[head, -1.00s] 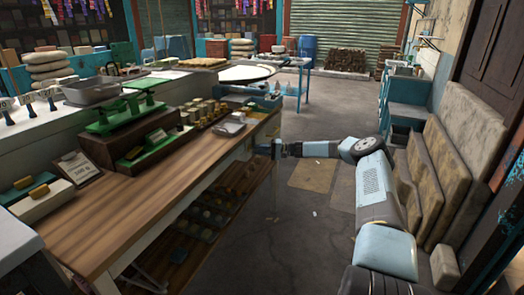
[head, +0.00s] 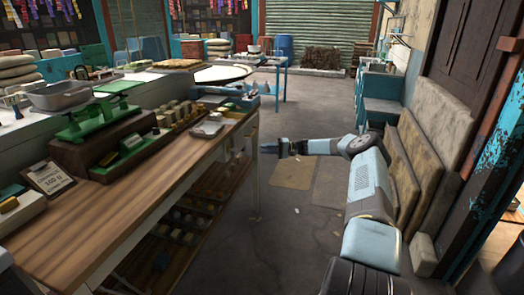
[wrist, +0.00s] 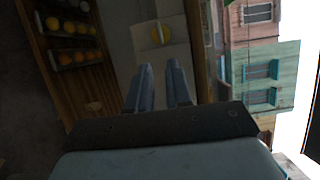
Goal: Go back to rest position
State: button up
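My gripper (head: 270,147) is at the end of my blue-grey arm, stretched out low over the floor aisle, just right of the wooden counter's end (head: 150,190). In the wrist view my gripper (wrist: 159,68) shows two blue-grey fingers with a narrow gap between them and nothing held. In the head view the fingers are too small to judge.
The counter carries a green scale (head: 100,118), a clipboard (head: 47,177) and a small tray (head: 207,130). Stone slabs (head: 425,150) lean on the right wall close to my arm. A blue table (head: 284,85) stands farther back. The middle floor is clear.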

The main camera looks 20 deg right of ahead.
dwell(0.4)
jog(key=s+a+r+n+g+h, duration=0.2)
jog(key=s+a+r+g+h, duration=0.15)
jog(key=s+a+r, duration=0.4)
jog(key=s+a+r+n+g+h, duration=0.2)
jog(key=s+a+r+h, duration=0.2)
jog(key=a+r, duration=0.65)
jog(key=s+a+r+h, duration=0.2)
jog(key=s+r+h, duration=0.2)
jog(key=s+r, duration=0.3)
jog(key=s+d+r+t+h, duration=0.15)
jog(key=s+r, duration=0.35)
jog(key=s, duration=0.6)
jog(key=s+d+r+t+h, duration=0.1)
jog(key=s+r+t+h, duration=0.3)
jog(key=s, duration=0.8)
jog(key=s+d, duration=0.2)
jog(key=s, duration=0.7)
jog(key=s+d+m+t, duration=0.1)
jog(key=s+d, duration=0.2)
jog(key=s, duration=0.7)
jog(key=shift+r, duration=0.35)
jog(key=shift+s, duration=0.1)
